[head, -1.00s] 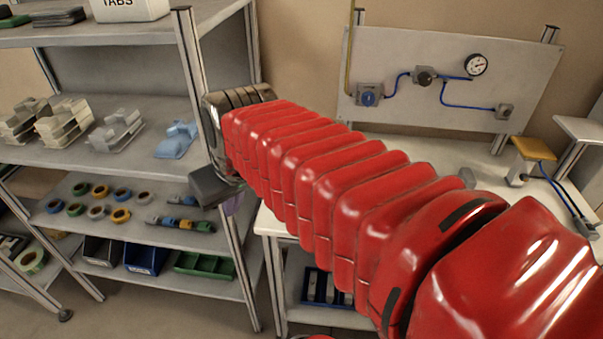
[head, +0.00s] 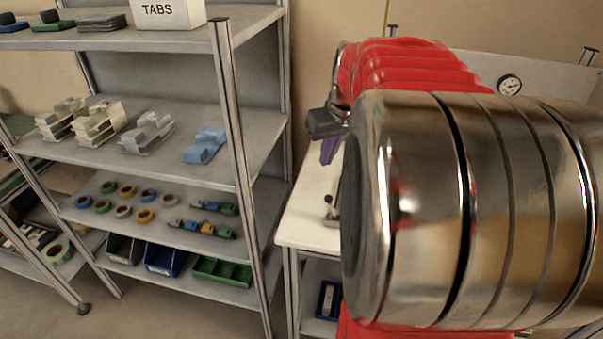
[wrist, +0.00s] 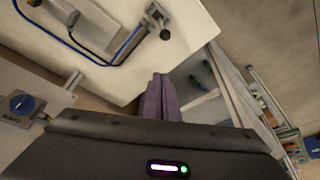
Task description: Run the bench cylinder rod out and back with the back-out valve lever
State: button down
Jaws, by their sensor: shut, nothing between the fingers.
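My gripper (head: 329,150) shows its purple fingers beside the white bench (head: 300,232) in the head view, apart from the bench top. In the wrist view its fingers (wrist: 160,98) are together and empty, near the edge of the bench top (wrist: 190,55). A lever with a dark knob (wrist: 165,34) stands on the bench beyond the fingertips, not touched. It appears as a small dark lever (head: 331,210) in the head view. Blue tubing (wrist: 95,57) runs towards its base. I cannot make out the cylinder rod; my arm covers most of the bench in the head view.
A blue knob (wrist: 20,104) on a grey box is at the left of the wrist view. A shelf rack (head: 227,110) with reels and bins stands left of the bench.

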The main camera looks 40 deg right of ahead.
aim_at(331, 206)
jog(key=a+x, duration=0.1)
jog(key=x, duration=0.9)
jog(key=shift+s+a, duration=0.1)
jog(key=shift+s, duration=1.75)
